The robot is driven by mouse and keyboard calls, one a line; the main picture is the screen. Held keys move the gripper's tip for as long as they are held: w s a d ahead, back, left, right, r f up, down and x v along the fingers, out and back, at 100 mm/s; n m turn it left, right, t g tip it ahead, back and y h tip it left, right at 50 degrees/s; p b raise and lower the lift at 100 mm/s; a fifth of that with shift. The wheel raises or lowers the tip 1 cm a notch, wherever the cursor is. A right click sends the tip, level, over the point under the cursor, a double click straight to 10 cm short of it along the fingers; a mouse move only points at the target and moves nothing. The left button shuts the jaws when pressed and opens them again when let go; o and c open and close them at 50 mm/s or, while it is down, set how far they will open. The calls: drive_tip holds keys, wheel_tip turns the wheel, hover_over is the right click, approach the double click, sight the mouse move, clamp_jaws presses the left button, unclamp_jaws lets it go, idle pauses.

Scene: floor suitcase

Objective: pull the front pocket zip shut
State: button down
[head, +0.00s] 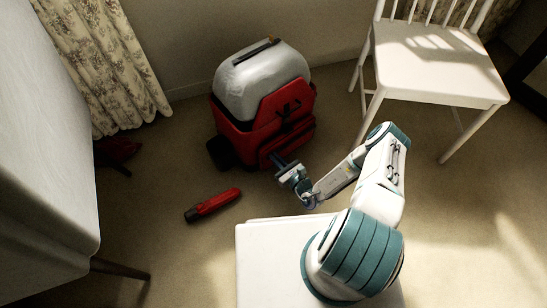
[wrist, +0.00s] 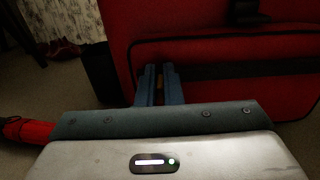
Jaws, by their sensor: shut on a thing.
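The red suitcase (head: 245,135) stands on the carpet near the wall, with a silver-grey rounded body on top. Its front pocket (wrist: 225,52) fills the right of the wrist view, edged by a dark zip line (wrist: 215,37) along the top and down the left side. My gripper (head: 277,160) reaches the lower front of the suitcase. In the wrist view its blue fingers (wrist: 159,72) are closed at the pocket's left edge around a small orange-brown zip pull (wrist: 160,78), mostly hidden between them. A dark band crosses the pocket; I cannot tell whether it is a gap.
A red and dark cylindrical object (head: 213,204) lies on the carpet left of my gripper. A white chair (head: 440,62) stands at the right. A pale furniture piece (head: 45,130) fills the left edge.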

drive_tip(key=shift+s+a, duration=0.35)
drive_tip(key=shift+a, duration=0.05)
drive_tip(key=c, duration=1.6)
unclamp_jaws()
drive_tip(key=shift+a, duration=0.15)
